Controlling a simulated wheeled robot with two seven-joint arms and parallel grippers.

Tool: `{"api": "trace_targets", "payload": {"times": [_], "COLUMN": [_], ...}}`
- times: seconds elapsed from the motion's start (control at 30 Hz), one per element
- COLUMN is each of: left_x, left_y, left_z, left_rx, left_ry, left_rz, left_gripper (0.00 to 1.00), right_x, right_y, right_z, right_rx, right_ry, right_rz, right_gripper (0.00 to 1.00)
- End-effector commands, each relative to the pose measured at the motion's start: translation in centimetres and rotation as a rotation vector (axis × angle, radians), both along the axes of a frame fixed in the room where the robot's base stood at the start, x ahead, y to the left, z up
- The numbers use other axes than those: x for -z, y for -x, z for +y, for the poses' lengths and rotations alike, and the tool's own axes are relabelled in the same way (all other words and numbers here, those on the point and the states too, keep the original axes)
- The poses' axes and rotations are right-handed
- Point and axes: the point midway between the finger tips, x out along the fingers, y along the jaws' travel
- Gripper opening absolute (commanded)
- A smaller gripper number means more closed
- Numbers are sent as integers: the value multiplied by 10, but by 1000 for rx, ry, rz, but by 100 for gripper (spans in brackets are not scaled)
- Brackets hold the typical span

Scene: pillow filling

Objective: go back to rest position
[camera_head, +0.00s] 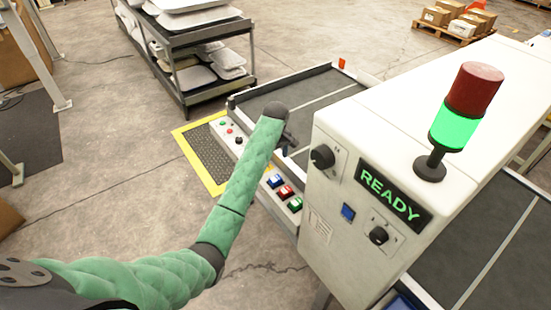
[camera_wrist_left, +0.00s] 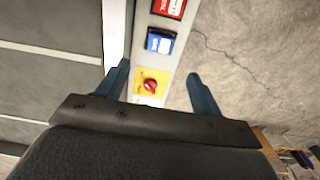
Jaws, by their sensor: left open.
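My left arm (camera_head: 236,190), in a green quilted sleeve, reaches from the lower left across the head view to the machine's control strip. My left gripper (camera_head: 288,140) is at the end of it, partly hidden by the wrist. In the left wrist view my left gripper (camera_wrist_left: 160,92) has its two fingers spread apart with nothing between them held. It is above the control strip, over a red knob (camera_wrist_left: 150,86) on a yellow plate. A blue button (camera_wrist_left: 160,41) and a red button (camera_wrist_left: 168,7) lie beyond. My right gripper is not in view.
The white machine (camera_head: 330,190) with a lit READY display (camera_head: 390,195) and a green-lit signal tower (camera_head: 455,130) stands close on the right. A conveyor (camera_head: 300,95) runs behind the strip. A rack of pillows (camera_head: 190,50) stands at the back.

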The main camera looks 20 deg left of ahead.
Motion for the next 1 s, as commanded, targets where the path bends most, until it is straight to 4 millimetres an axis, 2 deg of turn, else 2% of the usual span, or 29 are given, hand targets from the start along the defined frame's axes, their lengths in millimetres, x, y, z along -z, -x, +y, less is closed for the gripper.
{"api": "trace_targets", "payload": {"times": [0.27, 0.43, 0.57, 0.7, 1.0], "left_x": [1, 14, 34, 55, 81], "left_y": [0, 18, 52, 96, 193], "left_z": [0, -1, -2, -5, -10], "left_rx": [1, 40, 119, 223, 444], "left_ry": [0, -2, -6, -13, -33], "left_rz": [0, -10, -31, -60, -121], "left_gripper": [66, 66, 66, 66, 66], "right_x": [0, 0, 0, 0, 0], "right_y": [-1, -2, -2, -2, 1], "right_z": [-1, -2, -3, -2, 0], "right_rx": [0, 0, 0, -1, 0], "right_ry": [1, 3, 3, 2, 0], "right_rz": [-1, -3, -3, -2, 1], "right_gripper": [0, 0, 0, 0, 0]}}
